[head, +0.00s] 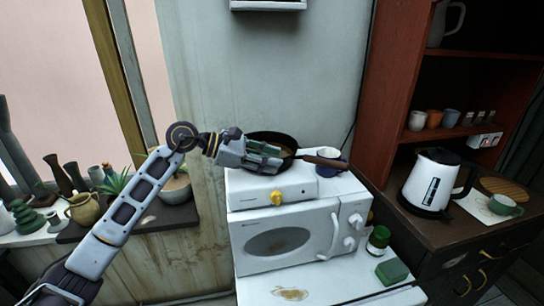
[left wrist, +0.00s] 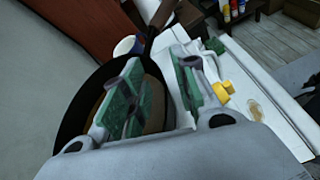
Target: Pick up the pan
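The pan (head: 283,139) is dark and round with a brown handle (head: 324,161) pointing right. It sits on a small white stove (head: 290,186) on top of the microwave. My left gripper (head: 266,156) is at the pan's front side and hides part of it. In the left wrist view the gripper (left wrist: 161,72) has its two green-padded fingers apart, with a gap between them. One finger is over the pan (left wrist: 72,127), the other over the white stove top. I cannot tell whether they touch the pan. My right gripper is not in view.
A white and blue cup (head: 328,154) stands behind the pan's handle. The microwave (head: 285,243) is below the stove. A green-lidded jar (head: 378,240) and a green block (head: 392,272) are to its right. A kettle (head: 431,183) stands farther right. Plants and vases crowd the left ledge.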

